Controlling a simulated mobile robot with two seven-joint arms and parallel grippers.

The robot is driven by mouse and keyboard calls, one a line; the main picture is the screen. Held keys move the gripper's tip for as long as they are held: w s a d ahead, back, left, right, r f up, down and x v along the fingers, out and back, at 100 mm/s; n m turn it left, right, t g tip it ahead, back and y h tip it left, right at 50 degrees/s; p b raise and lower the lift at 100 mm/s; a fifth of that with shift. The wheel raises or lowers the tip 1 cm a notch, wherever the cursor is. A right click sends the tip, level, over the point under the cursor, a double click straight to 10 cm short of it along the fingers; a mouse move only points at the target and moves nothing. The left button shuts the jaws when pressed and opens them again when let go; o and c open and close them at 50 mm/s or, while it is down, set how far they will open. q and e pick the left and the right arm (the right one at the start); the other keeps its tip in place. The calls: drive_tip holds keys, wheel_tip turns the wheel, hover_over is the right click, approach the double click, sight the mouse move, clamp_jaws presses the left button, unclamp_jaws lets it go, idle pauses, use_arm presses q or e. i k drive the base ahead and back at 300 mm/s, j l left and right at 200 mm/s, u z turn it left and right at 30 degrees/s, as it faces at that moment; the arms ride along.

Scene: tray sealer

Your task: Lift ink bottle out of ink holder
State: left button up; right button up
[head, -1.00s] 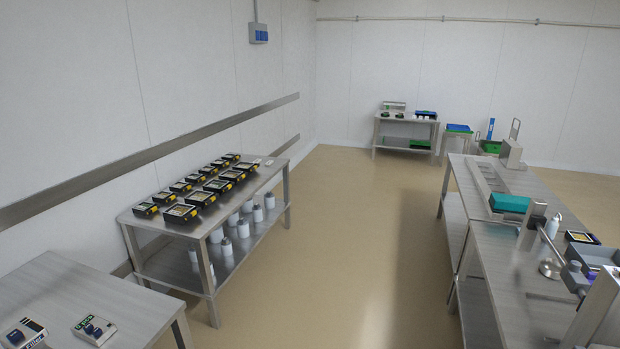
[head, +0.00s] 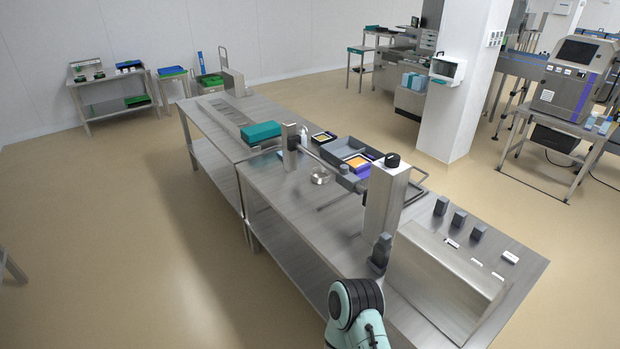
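I cannot make out with certainty an ink bottle or an ink holder. Two small bottle-like items (head: 597,124) stand at the front of a grey machine with a purple stripe (head: 571,91) at the far right, too small to tell apart clearly. A teal and black part of my own arm (head: 355,308) shows at the bottom edge. Neither of my grippers can be seen.
A long steel table (head: 310,228) with a steel column (head: 386,195), a grey tray, a teal block (head: 261,132) and several dark blocks (head: 459,219) fills the middle. A white pillar (head: 462,80) stands behind. Open floor lies left and between table and machine.

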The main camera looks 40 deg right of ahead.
sight(381, 252)
drive_tip(key=i+z, duration=0.3)
drive_tip(key=z, duration=0.15)
drive_tip(key=i+j+z, duration=0.1)
drive_tip(key=i+z, duration=0.35)
drive_tip(key=i+j+z, duration=0.15)
drive_tip(key=z, duration=0.25)
